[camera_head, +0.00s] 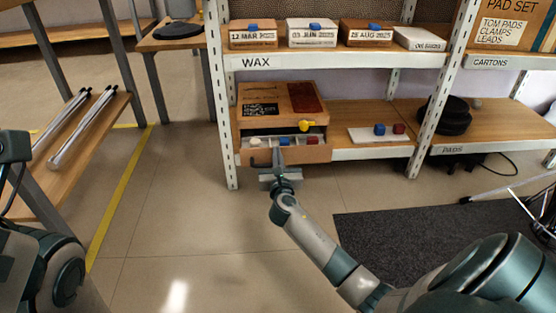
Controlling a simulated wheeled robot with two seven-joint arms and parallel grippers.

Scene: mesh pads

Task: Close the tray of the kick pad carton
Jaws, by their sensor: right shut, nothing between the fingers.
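The kick pad carton (268,105) is a brown box on the lower shelf of the white rack, at the middle left. A yellow piece (307,124) shows at the tray's right rear. My right gripper (278,160) is shut and empty, at the middle of the tray's front; whether it touches the front is hard to tell. My left arm shows only in part at the left edge, and its gripper is out of view.
A white board (378,135) with a blue and a red block lies right of the carton. Black round pads (447,115) sit farther right. Labelled boxes stand on the shelf above. A rack post (228,140) stands close left of the tray. The floor in front is open.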

